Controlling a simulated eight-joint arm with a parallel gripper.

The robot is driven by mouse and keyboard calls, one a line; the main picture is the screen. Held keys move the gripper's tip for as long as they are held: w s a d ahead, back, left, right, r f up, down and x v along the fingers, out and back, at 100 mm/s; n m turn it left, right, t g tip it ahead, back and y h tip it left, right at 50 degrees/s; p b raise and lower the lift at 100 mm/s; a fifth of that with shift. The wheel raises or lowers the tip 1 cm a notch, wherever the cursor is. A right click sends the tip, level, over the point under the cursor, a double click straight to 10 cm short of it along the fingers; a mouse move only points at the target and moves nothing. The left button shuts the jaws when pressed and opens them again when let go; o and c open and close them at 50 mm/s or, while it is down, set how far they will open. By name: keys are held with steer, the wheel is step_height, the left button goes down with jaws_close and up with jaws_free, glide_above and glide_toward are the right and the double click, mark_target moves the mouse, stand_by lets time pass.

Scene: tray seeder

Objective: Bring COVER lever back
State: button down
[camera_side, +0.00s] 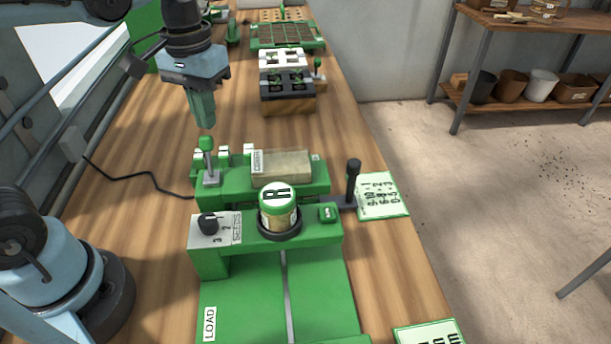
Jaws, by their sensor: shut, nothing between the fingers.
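A green tray seeder (325,262) stands on the wooden bench. A lever with a green knob (206,144) rises from a grey base at the seeder's rear left. It stands roughly upright. A second lever with a black handle (353,178) stands at the seeder's right side. No readable lettering shows which of them is the COVER lever. A small label (257,162) beside the tan block is too small to read surely. My gripper (206,124) points down with its green fingers shut and empty. In the picture it is just above the green knob, apart from it.
A tan block (285,166) lies on the seeder's rear part. A green-lidded jar (279,205) and a black dial (208,223) sit in front. A printed card (381,195) lies right. Black-and-white trays (287,84) stand behind. The bench left of the seeder has free room, crossed by a cable.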

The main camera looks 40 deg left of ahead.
mark_target(204, 136)
steer(key=shift+f, duration=1.15)
steer(key=shift+s, duration=0.1)
steer(key=shift+s+d+f, duration=0.1)
steer(key=shift+s+d, duration=0.95)
steer(key=shift+s, duration=0.05)
steer(key=shift+d, duration=0.1)
steer(key=shift+s+d, duration=0.7)
steer(key=shift+w+a+r, duration=0.2)
steer(key=shift+r, duration=0.85)
steer(key=shift+w+a+r, duration=0.15)
steer(key=shift+r, duration=0.85)
steer(key=shift+w+a+r, duration=0.2)
steer(key=shift+r, duration=0.85)
